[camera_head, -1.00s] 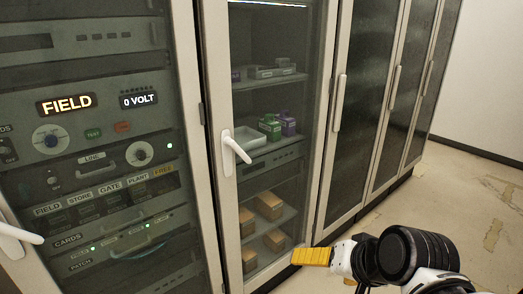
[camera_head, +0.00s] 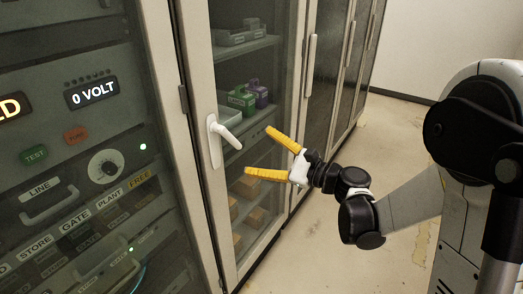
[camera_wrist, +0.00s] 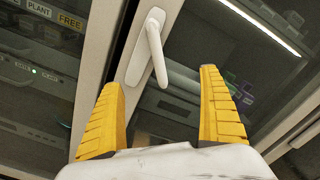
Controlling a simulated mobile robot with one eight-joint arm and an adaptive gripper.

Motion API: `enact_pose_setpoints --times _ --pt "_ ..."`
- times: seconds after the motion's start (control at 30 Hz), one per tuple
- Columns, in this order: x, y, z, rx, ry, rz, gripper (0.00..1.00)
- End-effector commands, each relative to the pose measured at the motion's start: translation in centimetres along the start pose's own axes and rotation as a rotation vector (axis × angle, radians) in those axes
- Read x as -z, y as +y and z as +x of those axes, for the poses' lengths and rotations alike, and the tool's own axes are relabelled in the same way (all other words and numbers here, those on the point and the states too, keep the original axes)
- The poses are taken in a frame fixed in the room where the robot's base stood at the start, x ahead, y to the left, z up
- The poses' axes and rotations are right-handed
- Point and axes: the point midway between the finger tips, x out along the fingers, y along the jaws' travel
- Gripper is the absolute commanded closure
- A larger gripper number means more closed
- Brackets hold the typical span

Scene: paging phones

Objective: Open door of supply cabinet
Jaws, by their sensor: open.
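The supply cabinet door (camera_head: 197,72) is a pale frame with a dark glass pane, and it looks shut. Its white lever handle (camera_head: 221,138) sits on the left side of the frame and slants down to the right. In the wrist view the handle (camera_wrist: 156,50) stands beyond the fingertips, between them. My gripper (camera_head: 258,152) has yellow fingers spread wide, is empty, and is to the right of the handle, apart from it. In the wrist view both fingers (camera_wrist: 160,78) point toward the door without visible contact.
Behind the glass are shelves with green and purple boxes (camera_head: 241,100) and brown boxes (camera_head: 248,188). An equipment rack (camera_head: 75,150) with lit panels stands to the left. More dark cabinets (camera_head: 330,75) run to the right. The floor (camera_head: 400,130) on the right is open.

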Motion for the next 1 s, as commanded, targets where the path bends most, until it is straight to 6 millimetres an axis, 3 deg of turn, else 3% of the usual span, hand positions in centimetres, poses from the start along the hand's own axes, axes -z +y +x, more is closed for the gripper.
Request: enact_pose_setpoints --times 0.6,1.0 --pt "0.0 0.1 7.6 -0.003 0.0 -0.004 0.1" --pt "0.0 0.1 8.9 -0.002 0.001 -0.004 0.1"
